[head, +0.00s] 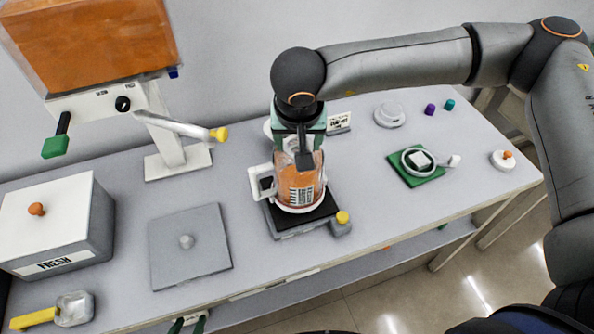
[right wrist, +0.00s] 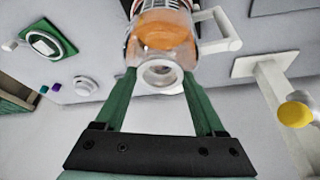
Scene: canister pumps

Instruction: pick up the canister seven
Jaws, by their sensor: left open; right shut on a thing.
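The canister (head: 300,187) is clear, with orange contents, a printed label and a white side handle. It stands upright at the black-topped pad (head: 283,226) in the middle of the table; I cannot tell if it touches the pad. The label is too small to read as seven. My right gripper (head: 303,160) comes down from above and is shut on the canister's top. In the right wrist view its green fingers (right wrist: 160,77) are on both sides of the neck of the canister (right wrist: 160,38). My left gripper (head: 188,325) shows only green fingertips at the bottom edge, open.
A hopper stand (head: 165,110) with orange contents and a yellow-tipped lever rises at the back left. A grey plate (head: 192,262), a FRESH box (head: 50,220) and a yellow-handled scoop (head: 72,309) are left. A green pad (head: 428,178) lies right; bare table surrounds it.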

